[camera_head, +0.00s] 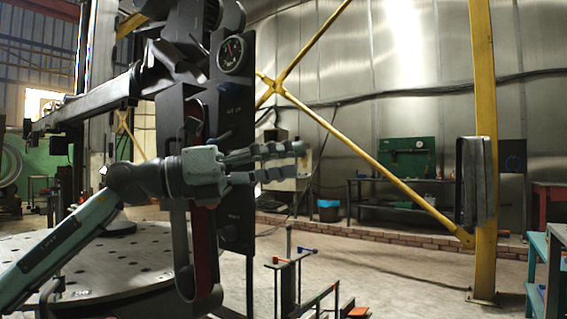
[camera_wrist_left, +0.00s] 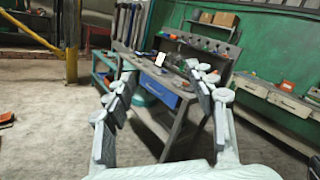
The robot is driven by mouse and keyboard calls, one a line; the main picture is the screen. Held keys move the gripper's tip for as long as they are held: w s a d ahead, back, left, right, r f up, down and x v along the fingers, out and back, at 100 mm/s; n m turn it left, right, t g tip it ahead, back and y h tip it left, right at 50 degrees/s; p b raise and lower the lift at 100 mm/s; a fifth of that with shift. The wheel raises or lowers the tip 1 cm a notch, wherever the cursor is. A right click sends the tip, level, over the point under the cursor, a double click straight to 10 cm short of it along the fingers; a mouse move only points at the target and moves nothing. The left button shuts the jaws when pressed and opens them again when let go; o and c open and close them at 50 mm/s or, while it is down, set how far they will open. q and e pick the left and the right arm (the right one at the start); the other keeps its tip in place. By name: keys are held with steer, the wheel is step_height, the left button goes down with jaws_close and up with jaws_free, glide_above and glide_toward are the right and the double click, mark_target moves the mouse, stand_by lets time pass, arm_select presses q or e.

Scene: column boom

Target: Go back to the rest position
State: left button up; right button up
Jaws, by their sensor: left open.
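My left gripper (camera_head: 302,162) reaches in from the left in the head view, in front of a dark upright panel (camera_head: 236,110) with a round gauge (camera_head: 231,54). Its fingers point right and are apart, with nothing between them. In the left wrist view the same gripper (camera_wrist_left: 160,82) shows its two fingers spread wide and empty. Behind them stands a workbench (camera_wrist_left: 150,124) with a blue drawer (camera_wrist_left: 160,90). My right gripper is in neither view.
A round perforated table (camera_head: 100,260) stands low at the left. A yellow post (camera_head: 484,120) and diagonal yellow braces stand to the right. Low dark stands (camera_head: 288,285) are at the front middle. Open floor (camera_head: 410,280) lies to their right.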

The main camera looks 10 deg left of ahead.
arm_select(q)
steer(key=w+a+f+n+t+y+p, duration=0.2)
steer(key=w+a+f+n+t+y, duration=0.3)
steer(key=n, duration=0.6)
steer(key=w+a+f+n+t+y+p, duration=0.1)
steer(key=w+f+n+t+y+p, duration=0.2)
steer(key=f+n+t, duration=0.6)
steer(key=s+a+f+n+g+y+p, duration=0.1)
steer(key=a+f+n+g+y, duration=0.3)
steer(key=f+n, duration=0.5)
steer(key=a+f+n+g+y, duration=0.2)
steer(key=a+f+n+y, duration=0.35)
steer(key=f, duration=0.75)
steer(key=s+f+n+g+y+p, duration=0.15)
steer(key=s+f+g, duration=0.25)
steer(key=s+f, duration=0.45)
steer(key=s+f+n+g+y+p, duration=0.1)
steer(key=s+f+n+g, duration=0.4)
steer(key=f, duration=0.7)
steer(key=s+f+g, duration=0.2)
steer(key=s+f, duration=0.3)
steer(key=s, duration=0.5)
steer(key=s+d+f+g+h, duration=0.1)
steer(key=s+f+g, duration=0.2)
steer(key=s, duration=0.7)
steer(key=shift+d+f+p, duration=0.3)
steer(key=shift+f+p, duration=0.05)
steer(key=shift+f, duration=0.6)
